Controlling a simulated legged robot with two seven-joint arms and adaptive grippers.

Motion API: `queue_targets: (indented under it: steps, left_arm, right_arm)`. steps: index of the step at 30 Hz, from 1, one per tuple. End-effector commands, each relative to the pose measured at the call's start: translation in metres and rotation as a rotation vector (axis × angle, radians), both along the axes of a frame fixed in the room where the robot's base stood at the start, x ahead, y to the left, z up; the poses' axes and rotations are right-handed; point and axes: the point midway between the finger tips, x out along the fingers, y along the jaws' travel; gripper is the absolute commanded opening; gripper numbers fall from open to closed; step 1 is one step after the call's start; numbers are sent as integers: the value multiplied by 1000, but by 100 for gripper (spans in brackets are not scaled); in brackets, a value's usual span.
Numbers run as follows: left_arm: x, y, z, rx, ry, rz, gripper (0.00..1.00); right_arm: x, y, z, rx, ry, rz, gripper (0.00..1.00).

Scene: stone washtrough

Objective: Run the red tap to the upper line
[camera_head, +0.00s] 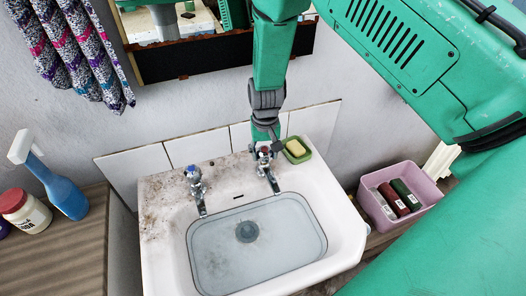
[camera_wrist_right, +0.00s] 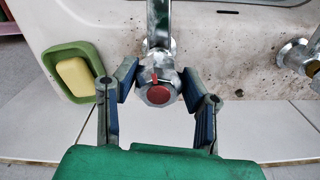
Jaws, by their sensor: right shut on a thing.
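The red tap (camera_head: 264,153) stands at the back right of the white stone sink (camera_head: 155,225), its spout reaching over the basin. Its round red-capped knob (camera_wrist_right: 158,95) sits between the fingers of my right gripper (camera_wrist_right: 159,86), which is shut on it. In the head view my right gripper (camera_head: 265,146) comes down on the tap from above and partly hides it. The basin looks filled with clear bluish water (camera_head: 280,240) over a dark drain (camera_head: 246,231). A dark line (camera_head: 327,243) runs around the basin; the exact water level against it is unclear. My left gripper is not in view.
A blue-capped tap (camera_head: 194,178) stands left of the red one. A green dish with yellow soap (camera_head: 296,148) is close right of my gripper. A pink bin (camera_head: 410,212) stands right; a blue spray bottle (camera_head: 62,190) and a jar (camera_head: 25,212) stand left. A mirror hangs above.

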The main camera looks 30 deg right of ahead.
Motion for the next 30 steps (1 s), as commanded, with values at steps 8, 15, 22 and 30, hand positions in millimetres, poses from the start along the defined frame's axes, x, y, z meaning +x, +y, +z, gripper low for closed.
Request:
queue_targets:
  steps: [8,15,22,30]
  left_arm:
    - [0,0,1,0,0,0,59]
    - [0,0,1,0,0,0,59]
    - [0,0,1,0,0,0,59]
    - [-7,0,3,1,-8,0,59]
  right_arm:
    - [1,0,1,-1,-4,95,9]
    - [1,-1,1,-1,-4,93,59]
    - [0,0,1,-1,-3,92,59]
    - [2,-1,27,-1,-6,91,59]
